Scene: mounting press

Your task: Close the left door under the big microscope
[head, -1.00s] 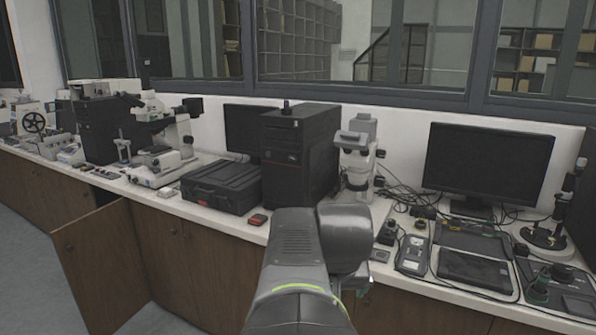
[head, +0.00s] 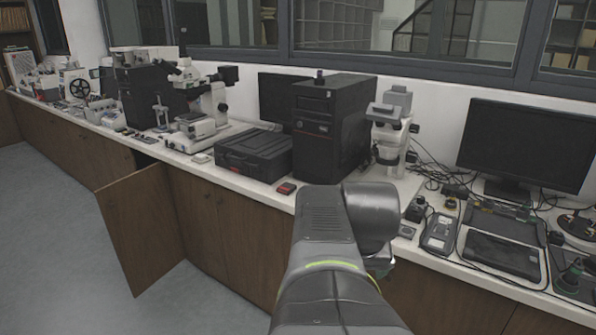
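A brown wooden cabinet door (head: 141,228) stands swung open into the room at the left, under the white counter. A dark opening shows just above and behind its top edge. The big white microscope (head: 207,108) stands on the counter above and to the right of the open door. My arm rises at the bottom centre, in front of the cabinets and well to the right of the door. My gripper is not visible in the head view.
The counter (head: 250,186) runs across the view, holding a black case (head: 252,153), a black computer tower (head: 329,128), a smaller microscope (head: 391,125) and a monitor (head: 527,148). Closed cabinet doors (head: 226,230) lie right of the open one. Grey floor (head: 50,230) is clear at the left.

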